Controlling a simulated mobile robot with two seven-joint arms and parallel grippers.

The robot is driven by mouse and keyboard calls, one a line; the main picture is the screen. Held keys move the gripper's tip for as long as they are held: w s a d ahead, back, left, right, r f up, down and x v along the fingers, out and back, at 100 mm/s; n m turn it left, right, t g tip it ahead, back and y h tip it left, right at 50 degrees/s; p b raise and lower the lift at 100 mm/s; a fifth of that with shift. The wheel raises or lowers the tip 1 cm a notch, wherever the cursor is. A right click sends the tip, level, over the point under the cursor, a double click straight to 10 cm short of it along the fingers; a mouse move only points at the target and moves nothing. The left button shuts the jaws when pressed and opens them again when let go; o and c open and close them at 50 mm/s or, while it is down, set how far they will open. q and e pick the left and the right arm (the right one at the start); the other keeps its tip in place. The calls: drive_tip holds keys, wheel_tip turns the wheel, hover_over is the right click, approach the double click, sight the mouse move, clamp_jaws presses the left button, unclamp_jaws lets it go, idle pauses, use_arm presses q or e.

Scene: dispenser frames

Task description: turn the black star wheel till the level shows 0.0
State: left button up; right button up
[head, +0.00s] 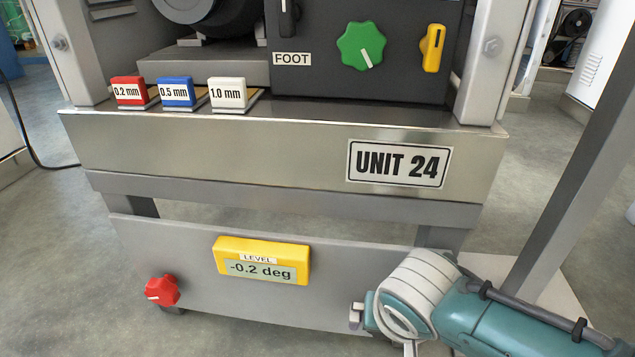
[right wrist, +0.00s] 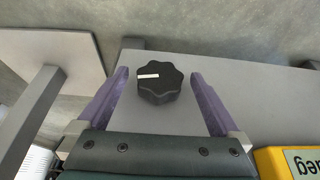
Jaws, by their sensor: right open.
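The black star wheel (right wrist: 160,84) with a white mark shows in the right wrist view, on the grey lower panel. My right gripper (right wrist: 159,75) is open, its two purple fingers standing apart on either side of the wheel. I see gaps between the fingers and the wheel. In the head view my right arm hides the wheel. The yellow level display (head: 262,262) on the lower panel reads -0.2 deg. Part of it shows upside down in the right wrist view (right wrist: 290,162). My left gripper is out of view.
A red star wheel (head: 162,291) sits at the panel's left end. A green knob (head: 361,46) and a yellow switch (head: 433,48) are on the dark box above. Red (head: 128,90), blue (head: 176,91) and white (head: 228,92) blocks stand on the frame's ledge.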

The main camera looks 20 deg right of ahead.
drive_tip(key=c, duration=1.4)
drive_tip(key=shift+o, duration=0.2)
drive_tip(key=shift+h, duration=0.3)
drive_tip(key=shift+w+a+f+g+h+b, duration=0.1)
drive_tip(key=shift+a+g+h+b, duration=0.05)
drive_tip(key=shift+g+h+b, duration=0.25)
drive_tip(key=shift+f+n+g+h+b, duration=0.1)
drive_tip(key=shift+n+g+h+b, duration=0.2)
drive_tip(key=shift+h+b, duration=0.35)
drive_tip(key=g+h+b, duration=0.1)
drive_tip(key=b, duration=0.1)
drive_tip(key=shift+h+b, duration=0.35)
drive_tip(key=shift+b, duration=0.05)
drive_tip(key=shift+n+h+b, duration=0.3)
drive_tip(key=shift+h+b, duration=0.1)
drive_tip(key=shift+b, duration=0.05)
